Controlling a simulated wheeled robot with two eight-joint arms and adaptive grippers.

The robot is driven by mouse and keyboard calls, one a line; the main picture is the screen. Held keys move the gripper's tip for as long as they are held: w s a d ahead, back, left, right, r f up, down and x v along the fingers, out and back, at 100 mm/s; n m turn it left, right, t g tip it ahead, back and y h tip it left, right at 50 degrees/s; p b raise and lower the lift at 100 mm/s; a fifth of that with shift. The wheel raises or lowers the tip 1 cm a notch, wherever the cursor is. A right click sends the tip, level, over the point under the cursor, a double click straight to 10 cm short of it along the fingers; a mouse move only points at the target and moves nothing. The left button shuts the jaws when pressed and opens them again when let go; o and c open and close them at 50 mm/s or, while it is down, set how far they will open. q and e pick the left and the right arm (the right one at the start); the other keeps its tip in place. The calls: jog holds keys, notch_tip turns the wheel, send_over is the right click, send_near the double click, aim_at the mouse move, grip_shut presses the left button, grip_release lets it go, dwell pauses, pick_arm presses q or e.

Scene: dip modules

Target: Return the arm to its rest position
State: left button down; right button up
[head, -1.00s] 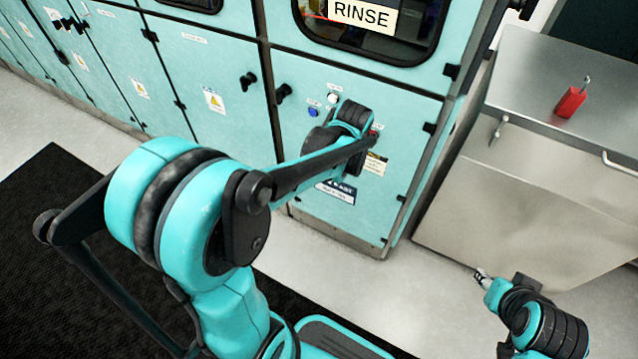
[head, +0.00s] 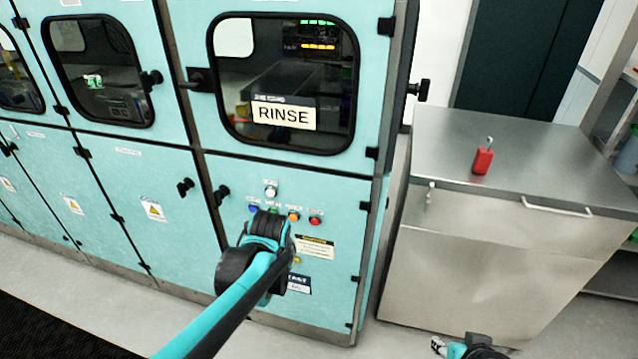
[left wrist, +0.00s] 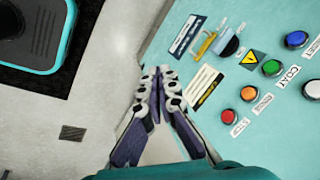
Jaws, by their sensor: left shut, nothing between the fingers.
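My left arm comes in from the bottom left of the head view, its dark wrist (head: 258,255) in front of the lower panel of the rinse cabinet (head: 335,190). The left gripper is hidden behind the wrist there. In the left wrist view, the left gripper (left wrist: 158,72) is shut and empty, its fingertips together over the pale floor beside the panel, apart from the buttons. My right gripper (head: 439,345) shows small at the bottom edge of the head view, near the floor; its fingers are too small to judge.
The panel carries a red button (left wrist: 228,116), an orange button (left wrist: 248,93), a green button (left wrist: 270,68), a blue button (left wrist: 296,39) and a white button (left wrist: 313,89). A steel counter (head: 430,150) with a red object (head: 483,160) stands right. Floor between is open.

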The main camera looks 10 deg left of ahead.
pick_arm(q)
jog(key=s+d+r+n+t, duration=0.1)
jog(key=s+d+n+t, duration=0.1)
jog(key=s+n, duration=0.2)
jog(key=s+d+r+n+t+h, duration=0.1)
jog(key=s+d+r+n, duration=0.1)
jog(key=s+n, duration=0.3)
jog(key=s, duration=0.3)
jog(key=shift+d+r+t+h, duration=0.3)
jog(key=shift+d+t, duration=0.1)
